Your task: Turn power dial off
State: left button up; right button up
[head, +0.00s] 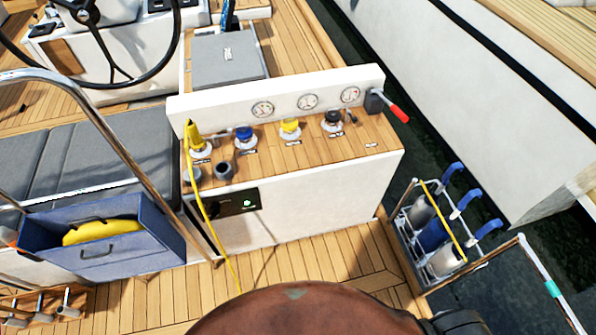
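A white console with a wooden top (285,157) stands in the middle of the head view. A dark panel (226,204) with a small green spot (248,203) is set into its front face. I cannot tell for sure which part is the power dial; the panel's details are too small to read. Round fittings with blue (243,133), yellow (290,126) and black (333,119) tops stand along the wooden top. A yellow plug (195,137) with a yellow cable stands at its left end. Neither of my grippers is in view.
Round gauges (308,102) line the white back board. A red-handled lever (396,111) sticks out at its right end. A blue bin (105,251) stands left, a rack of bottles (433,232) right. The yellow cable (207,225) hangs past the console front.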

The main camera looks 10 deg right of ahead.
aim_at(215, 211)
jog(key=z, duration=0.9)
jog(key=k, duration=1.1)
jog(key=u, duration=1.45)
jog(key=i, duration=0.45)
